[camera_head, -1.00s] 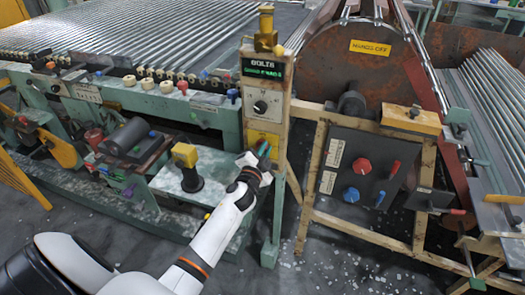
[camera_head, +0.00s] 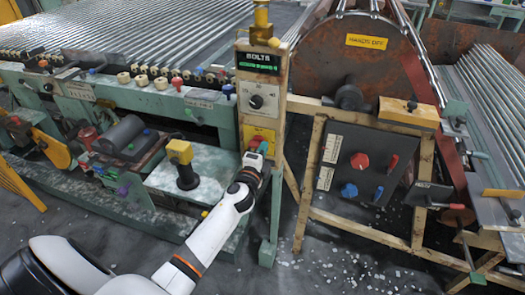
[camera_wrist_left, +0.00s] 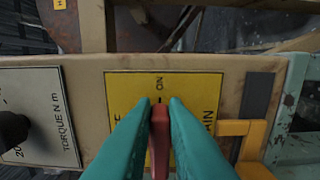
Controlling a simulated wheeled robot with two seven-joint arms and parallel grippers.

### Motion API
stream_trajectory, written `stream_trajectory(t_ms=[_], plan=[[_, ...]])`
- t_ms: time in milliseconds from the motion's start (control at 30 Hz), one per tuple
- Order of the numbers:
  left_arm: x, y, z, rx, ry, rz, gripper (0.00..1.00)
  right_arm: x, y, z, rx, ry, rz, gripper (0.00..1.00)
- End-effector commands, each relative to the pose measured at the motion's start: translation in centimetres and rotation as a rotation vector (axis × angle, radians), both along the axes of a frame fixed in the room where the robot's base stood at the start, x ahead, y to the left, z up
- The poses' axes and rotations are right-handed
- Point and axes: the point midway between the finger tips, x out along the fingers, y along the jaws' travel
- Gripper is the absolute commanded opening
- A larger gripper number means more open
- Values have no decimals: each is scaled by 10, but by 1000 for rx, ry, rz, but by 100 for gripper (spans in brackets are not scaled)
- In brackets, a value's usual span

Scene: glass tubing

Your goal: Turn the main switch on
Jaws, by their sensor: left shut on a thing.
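The main switch is on a yellow plate (camera_head: 263,133) low on the upright control post. In the left wrist view the plate (camera_wrist_left: 200,92) carries the word ON and partly hidden lettering ending in "AIN". The switch's red handle (camera_wrist_left: 160,135) sits between the two teal fingers of my left gripper (camera_wrist_left: 160,108), which is shut on it. The handle's tip is next to the small mark by ON. In the head view my left gripper (camera_head: 258,149) is at the plate and covers the handle. My right gripper is not in view.
Above the plate are a black torque knob (camera_head: 256,101) and a green display (camera_head: 259,71). A dark panel (camera_head: 345,172) with red and blue knobs stands to the right. A yellow-topped black post (camera_head: 182,160) stands close left of my arm.

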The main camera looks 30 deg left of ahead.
Motion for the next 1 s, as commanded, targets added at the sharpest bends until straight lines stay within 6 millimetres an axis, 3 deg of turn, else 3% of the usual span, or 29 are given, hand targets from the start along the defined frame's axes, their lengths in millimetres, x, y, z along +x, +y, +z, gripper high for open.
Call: stream_trajectory(t_ms=[533,567,667,1000], plan=[[0,0,-2,22,8,0,0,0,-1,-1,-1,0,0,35],[0,0,-2,22,8,0,18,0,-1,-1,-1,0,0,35],[0,0,-2,22,7,0,34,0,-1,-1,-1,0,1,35],[-3,-1,-1,20,6,0,35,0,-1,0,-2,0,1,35]])
